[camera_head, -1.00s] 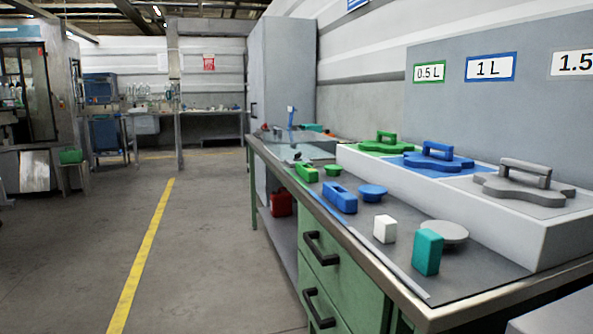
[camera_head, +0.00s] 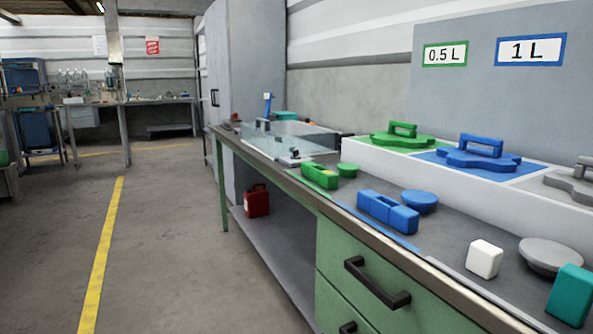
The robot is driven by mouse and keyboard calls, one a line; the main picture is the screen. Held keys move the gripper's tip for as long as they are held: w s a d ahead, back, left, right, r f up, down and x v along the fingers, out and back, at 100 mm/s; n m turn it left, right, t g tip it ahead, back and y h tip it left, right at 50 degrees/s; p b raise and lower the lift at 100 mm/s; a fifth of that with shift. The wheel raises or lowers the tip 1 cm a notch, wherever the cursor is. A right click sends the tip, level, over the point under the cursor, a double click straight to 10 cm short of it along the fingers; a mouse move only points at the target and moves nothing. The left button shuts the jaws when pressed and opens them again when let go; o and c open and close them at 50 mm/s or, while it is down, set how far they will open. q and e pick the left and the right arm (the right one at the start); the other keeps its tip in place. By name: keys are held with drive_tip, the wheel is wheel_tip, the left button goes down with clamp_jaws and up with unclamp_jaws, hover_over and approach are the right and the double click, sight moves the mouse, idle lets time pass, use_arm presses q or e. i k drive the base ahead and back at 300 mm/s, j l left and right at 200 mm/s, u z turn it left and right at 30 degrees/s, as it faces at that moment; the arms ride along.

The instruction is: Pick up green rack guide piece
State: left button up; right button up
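A green star-edged piece with an upright handle (camera_head: 403,137) lies on the green section of the white rack, below the 0.5 L label. A green block with openings (camera_head: 320,175) lies on the bench near its front edge. A small green round piece (camera_head: 348,170) sits beside that block. Which of these green pieces the task's name means cannot be told for certain. Neither of my grippers is in view.
The white rack (camera_head: 385,166) also holds a blue handled piece (camera_head: 478,153) and a partly cut-off grey one (camera_head: 575,184). Blue blocks (camera_head: 387,211), a white block (camera_head: 484,259) and a teal block (camera_head: 571,296) lie on the bench. Open floor (camera_head: 165,240) is at left.

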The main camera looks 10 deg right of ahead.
sight(327, 179)
drive_tip(key=i+j, duration=0.85)
drive_tip(key=j, duration=0.15)
drive_tip(key=i+j+z, duration=0.15)
drive_tip(key=i+j, duration=0.2)
drive_tip(key=j, duration=0.15)
drive_tip(key=i+j+z, duration=0.1)
drive_tip(key=i+j, duration=0.25)
drive_tip(key=j, duration=0.2)
